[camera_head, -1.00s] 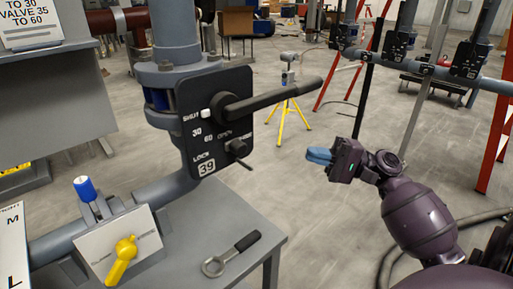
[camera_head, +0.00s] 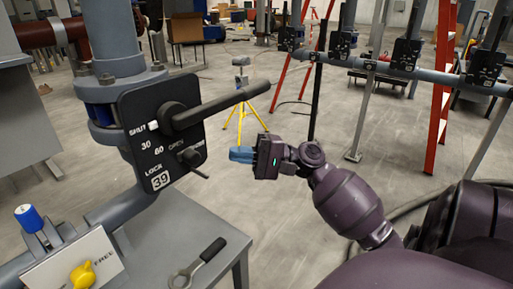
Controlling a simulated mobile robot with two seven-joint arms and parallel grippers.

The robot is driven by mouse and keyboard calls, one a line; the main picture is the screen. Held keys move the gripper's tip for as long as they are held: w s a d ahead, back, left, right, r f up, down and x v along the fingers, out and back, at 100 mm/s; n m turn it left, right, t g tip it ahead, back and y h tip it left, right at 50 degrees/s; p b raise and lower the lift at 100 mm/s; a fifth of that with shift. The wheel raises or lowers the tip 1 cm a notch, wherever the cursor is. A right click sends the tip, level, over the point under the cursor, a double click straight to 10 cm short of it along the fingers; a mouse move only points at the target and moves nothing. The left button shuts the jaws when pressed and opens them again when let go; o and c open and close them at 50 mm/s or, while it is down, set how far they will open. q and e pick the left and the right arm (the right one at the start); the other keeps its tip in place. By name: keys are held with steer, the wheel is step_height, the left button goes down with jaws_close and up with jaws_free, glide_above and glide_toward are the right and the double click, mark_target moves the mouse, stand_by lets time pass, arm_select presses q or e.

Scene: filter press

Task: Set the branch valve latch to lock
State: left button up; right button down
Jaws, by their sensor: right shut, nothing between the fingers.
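The branch valve (camera_head: 160,128) is a black plate on the grey pipe, marked SHUT, 30, 60, OPEN, LOCK and 39. Its long black lever (camera_head: 220,104) points right and slightly up, toward the back. Below the lever is a small dark latch knob (camera_head: 190,157) with a thin pin pointing to the lower right, near the plate's right edge. My right gripper (camera_head: 233,154) has blue fingertips that are shut and empty. It is to the right of the latch, pointing left, with a gap between them. My left gripper is not in view.
A grey table (camera_head: 215,215) below the valve holds a wrench-like tool (camera_head: 198,265). A yellow knob (camera_head: 82,274) and a blue knob (camera_head: 28,217) are at lower left. A yellow tripod (camera_head: 243,112) and red frames stand behind. Floor at centre is clear.

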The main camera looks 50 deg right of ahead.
mark_target(195, 164)
steer(key=w+a+r, duration=0.1)
steer(key=a, duration=0.5)
steer(key=shift+w+r+p, duration=0.25)
steer(key=shift+p, duration=0.1)
steer(key=a, duration=0.1)
steer(key=a+p, duration=0.1)
steer(key=a, duration=0.1)
steer(key=shift+s+a+r, duration=0.1)
steer(key=shift+s+r, duration=0.1)
steer(key=shift+f, duration=0.15)
